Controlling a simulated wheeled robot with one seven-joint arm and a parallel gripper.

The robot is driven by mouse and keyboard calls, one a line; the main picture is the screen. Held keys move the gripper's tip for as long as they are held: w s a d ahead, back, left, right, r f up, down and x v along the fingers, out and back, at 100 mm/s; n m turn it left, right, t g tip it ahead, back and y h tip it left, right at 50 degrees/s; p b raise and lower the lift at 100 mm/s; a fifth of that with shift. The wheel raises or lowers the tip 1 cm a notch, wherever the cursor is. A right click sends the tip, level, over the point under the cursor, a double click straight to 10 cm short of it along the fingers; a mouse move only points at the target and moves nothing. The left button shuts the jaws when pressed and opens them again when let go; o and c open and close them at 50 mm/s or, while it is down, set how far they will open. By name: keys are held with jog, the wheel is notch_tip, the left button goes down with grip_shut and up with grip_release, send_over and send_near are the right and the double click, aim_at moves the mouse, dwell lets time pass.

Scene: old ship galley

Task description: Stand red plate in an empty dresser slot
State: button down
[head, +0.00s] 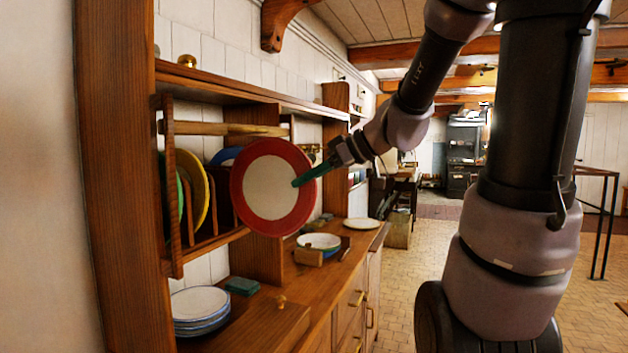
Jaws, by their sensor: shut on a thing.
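The red plate (271,187), with a white centre, is held upright in front of the dresser rack. My gripper (302,180) is shut on it, with a green finger across its right side. The dresser rack (172,190) has wooden dividers (213,203) and a front rail. A green-edged plate (182,196) and a yellow plate (196,182) stand in its left slots. A blue plate (225,156) shows farther back, partly hidden by the red plate. The red plate covers the rack's right part, so I cannot tell which slots there are empty.
Below, the counter bears a stack of blue-rimmed plates (198,304), a dark green block (243,286), a bowl (318,242) and a white plate (361,223). A wooden post (90,190) stands at the left. The tiled floor (420,275) right of the dresser is open.

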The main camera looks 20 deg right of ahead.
send_near(236, 183)
jog(key=shift+s+d+f, duration=0.1)
jog(key=shift+d+f, duration=0.2)
jog(key=shift+f, duration=0.45)
jog(key=shift+s+d+f, duration=0.1)
jog(key=shift+d+f, duration=0.2)
jog(key=shift+f, duration=0.5)
jog(key=shift+w+a, duration=0.1)
jog(key=shift+w, duration=0.05)
jog(key=shift+w+a+f, duration=0.1)
jog(key=shift+w+a, duration=1.05)
jog(key=shift+a, duration=0.3)
jog(key=shift+w+a+f, duration=0.1)
jog(key=shift+w+a, duration=1)
jog(key=shift+a, duration=0.35)
jog(key=shift+w+a, duration=0.75)
jog(key=shift+a, duration=0.25)
jog(key=shift+w+a, duration=0.8)
jog(key=shift+a, duration=0.2)
jog(key=shift+w+a, duration=0.75)
jog(key=shift+a, duration=0.25)
jog(key=shift+f, duration=0.2)
jog(key=shift+w+a+f, duration=0.1)
jog(key=shift+w+f, duration=0.05)
jog(key=shift+f, duration=0.25)
